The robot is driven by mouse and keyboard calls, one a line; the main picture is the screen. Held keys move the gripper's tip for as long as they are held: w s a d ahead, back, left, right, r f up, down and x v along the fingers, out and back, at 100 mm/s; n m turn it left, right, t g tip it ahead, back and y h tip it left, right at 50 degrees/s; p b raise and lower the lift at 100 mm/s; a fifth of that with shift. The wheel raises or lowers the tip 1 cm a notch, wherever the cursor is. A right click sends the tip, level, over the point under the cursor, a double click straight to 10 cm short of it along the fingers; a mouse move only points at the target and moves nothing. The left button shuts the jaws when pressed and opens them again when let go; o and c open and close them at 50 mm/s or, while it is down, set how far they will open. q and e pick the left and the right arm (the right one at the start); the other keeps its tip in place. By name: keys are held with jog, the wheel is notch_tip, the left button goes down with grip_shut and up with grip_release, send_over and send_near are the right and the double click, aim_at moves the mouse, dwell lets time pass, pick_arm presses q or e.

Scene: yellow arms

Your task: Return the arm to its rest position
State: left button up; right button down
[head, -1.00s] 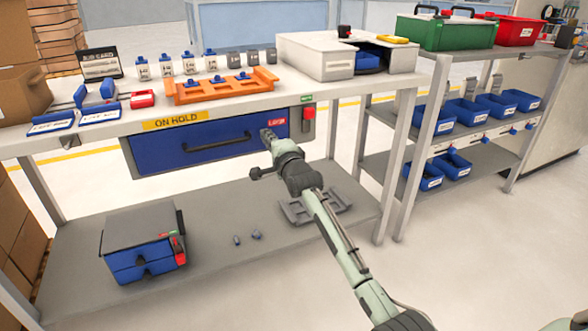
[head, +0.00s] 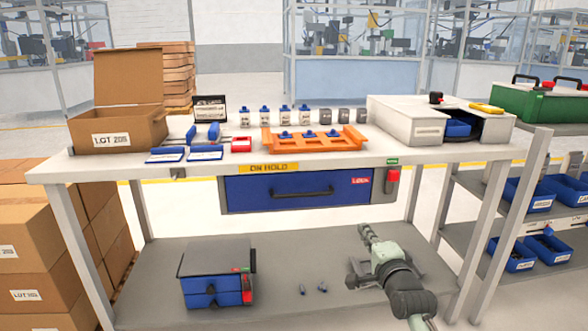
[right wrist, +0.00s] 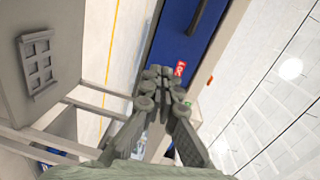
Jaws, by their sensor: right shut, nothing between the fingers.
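My right arm comes in from the bottom right of the head view. Its gripper (head: 366,234) is in front of the workbench, lower in the picture than the blue drawer (head: 250,193). In the right wrist view the gripper (right wrist: 160,72) has its fingers together with nothing between them. The blue drawer front with its dark handle (right wrist: 196,18) shows beyond the fingertips there. The drawer looks shut in the head view. My left gripper is not in view.
The workbench top (head: 330,165) holds an orange rack (head: 312,141), a cardboard box (head: 120,130) and a white case (head: 425,122). A blue toolbox (head: 217,275) stands on the lower shelf (head: 290,250). Shelving with blue bins (head: 540,200) stands at the right. Stacked cartons (head: 40,240) stand at the left.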

jog(key=s+f+n+g, duration=0.7)
jog(key=s+f+n, duration=0.2)
jog(key=s+f, duration=0.9)
jog(key=s+d+f+n+g+h, duration=0.1)
jog(key=s+d+f+n+g, duration=0.1)
jog(key=s+f, duration=0.4)
jog(key=s+d+f+n+g+h, duration=0.1)
jog(key=s+f+n+g, duration=0.4)
jog(key=s, duration=0.9)
jog(key=shift+s+d+f+n, duration=0.25)
jog(key=shift+d+f+n, duration=0.15)
jog(key=shift+f+n, duration=0.4)
jog(key=shift+r, duration=0.15)
